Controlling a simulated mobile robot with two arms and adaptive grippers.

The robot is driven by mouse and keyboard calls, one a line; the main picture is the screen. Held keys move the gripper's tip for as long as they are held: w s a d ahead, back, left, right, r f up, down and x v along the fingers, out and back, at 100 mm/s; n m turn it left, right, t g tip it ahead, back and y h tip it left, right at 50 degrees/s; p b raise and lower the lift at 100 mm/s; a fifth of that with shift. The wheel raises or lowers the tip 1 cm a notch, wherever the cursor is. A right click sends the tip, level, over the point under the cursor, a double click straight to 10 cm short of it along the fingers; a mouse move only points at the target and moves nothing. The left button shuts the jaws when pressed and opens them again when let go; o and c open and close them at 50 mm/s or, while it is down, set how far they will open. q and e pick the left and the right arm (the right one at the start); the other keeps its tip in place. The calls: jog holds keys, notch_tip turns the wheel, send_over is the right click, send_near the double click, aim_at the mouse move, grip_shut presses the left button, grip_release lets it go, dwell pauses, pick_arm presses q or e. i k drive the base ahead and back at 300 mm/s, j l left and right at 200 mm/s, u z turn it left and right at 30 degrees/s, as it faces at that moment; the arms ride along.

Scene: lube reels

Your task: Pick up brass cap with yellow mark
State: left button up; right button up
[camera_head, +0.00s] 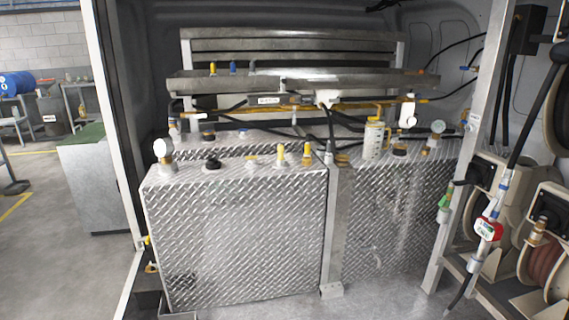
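Neither of my grippers is in view. I cannot tell for certain which fitting is the brass cap with the yellow mark, because the fittings are small here. On top of the left diamond-plate tank (240,235) stand two upright fittings with yellow tops, one left (281,153) and one right (307,152). A low, pale, yellowish fitting (252,161) sits to their left. A low brass-coloured piece (342,159) lies near the gap between the tanks.
A round gauge (161,148) and a black cap (211,163) stand on the left tank. A yellow-white jug (374,138) stands on the right tank (390,220). A metal shelf (300,83) overhangs behind. Hose reels (545,250) and a post (466,165) crowd the right. Open floor (60,245) lies left.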

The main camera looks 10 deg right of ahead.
aim_at(341, 158)
jog(key=i+l+z, duration=0.25)
jog(key=i+z, duration=0.2)
jog(key=i, duration=0.5)
jog(key=i+j+z, duration=0.15)
jog(key=i+z, duration=0.3)
jog(key=i, duration=0.55)
